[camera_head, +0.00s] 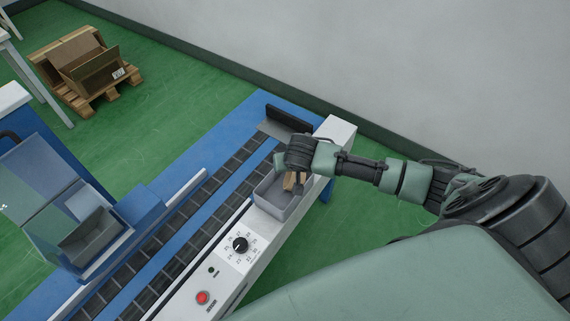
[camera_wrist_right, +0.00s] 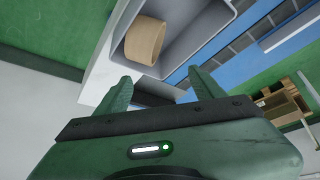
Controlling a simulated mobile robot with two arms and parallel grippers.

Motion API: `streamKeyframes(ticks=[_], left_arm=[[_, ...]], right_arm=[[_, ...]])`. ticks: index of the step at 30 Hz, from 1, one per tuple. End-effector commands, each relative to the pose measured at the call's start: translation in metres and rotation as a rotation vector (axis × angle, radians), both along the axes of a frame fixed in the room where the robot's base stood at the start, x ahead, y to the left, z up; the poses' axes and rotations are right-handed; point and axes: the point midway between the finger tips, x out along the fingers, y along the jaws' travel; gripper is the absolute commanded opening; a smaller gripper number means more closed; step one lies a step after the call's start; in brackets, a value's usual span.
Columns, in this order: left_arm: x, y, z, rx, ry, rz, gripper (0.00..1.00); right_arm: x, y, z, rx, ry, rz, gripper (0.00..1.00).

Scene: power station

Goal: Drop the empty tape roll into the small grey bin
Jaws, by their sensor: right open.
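The small grey bin (camera_head: 272,207) sits on the white side panel of the conveyor machine in the head view. Its inside and rim show in the right wrist view (camera_wrist_right: 205,38). The brown tape roll (camera_wrist_right: 145,40) lies inside the bin, against its wall at one end, and shows in the head view (camera_head: 289,182) partly hidden by my gripper. My right gripper (camera_wrist_right: 158,80) is open and empty, with its fingers apart, close to the bin and the roll. The roll is not between the fingertips. My left gripper is not in view.
A control panel with a black dial (camera_head: 240,244) and a red button (camera_head: 203,297) lies beside the bin. The roller conveyor (camera_head: 190,226) runs alongside. A cardboard box (camera_head: 85,62) stands on a wooden pallet (camera_head: 118,86) at the far left. A grey wall is behind.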

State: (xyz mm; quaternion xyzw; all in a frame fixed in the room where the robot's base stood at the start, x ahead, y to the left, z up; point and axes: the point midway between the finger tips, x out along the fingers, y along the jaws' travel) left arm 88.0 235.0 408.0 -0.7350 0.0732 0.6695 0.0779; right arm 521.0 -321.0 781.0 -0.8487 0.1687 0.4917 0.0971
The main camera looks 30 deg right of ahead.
Motion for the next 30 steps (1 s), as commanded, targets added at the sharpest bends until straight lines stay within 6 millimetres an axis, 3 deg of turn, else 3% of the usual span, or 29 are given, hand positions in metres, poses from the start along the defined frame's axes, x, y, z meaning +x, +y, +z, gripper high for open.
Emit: streamKeyframes(ticks=[7, 18, 30], left_arm=[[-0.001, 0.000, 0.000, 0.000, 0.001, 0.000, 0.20], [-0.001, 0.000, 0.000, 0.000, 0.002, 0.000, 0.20], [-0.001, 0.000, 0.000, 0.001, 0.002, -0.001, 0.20]], right_arm=[[-0.006, 0.003, 0.010, 0.001, 0.000, 0.002, 0.68], [-0.032, 0.014, 0.060, 0.001, -0.001, 0.002, 0.68], [-0.036, 0.015, 0.068, 0.000, 0.000, 0.000, 0.68]])
